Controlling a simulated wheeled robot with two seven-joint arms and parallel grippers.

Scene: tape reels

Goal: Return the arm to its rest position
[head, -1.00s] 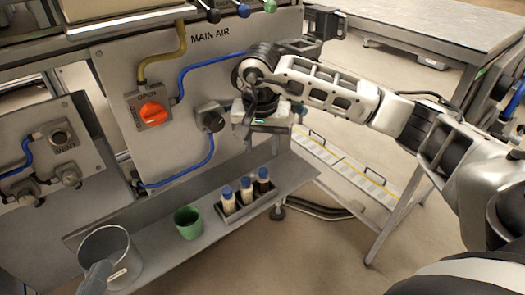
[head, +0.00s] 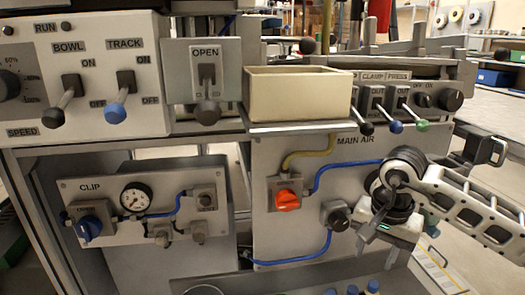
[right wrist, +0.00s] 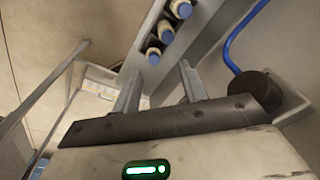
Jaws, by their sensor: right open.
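My right arm comes in from the right in the head view. Its gripper (head: 376,244) hangs empty beside the main air panel (head: 300,238), just right of a round black knob (head: 337,215). In the right wrist view the two fingers (right wrist: 160,88) stand apart with nothing between them. Beyond them are several blue-capped bottles (right wrist: 168,32) in a rack. I cannot tell the exact gap between the gripper and the panel. My left arm and gripper are out of view.
An orange valve handle (head: 287,200) and blue hose (head: 345,168) are on the panel. Above are a beige bin (head: 297,98) and clamp and press levers (head: 395,126). A clip panel (head: 145,208) is at left.

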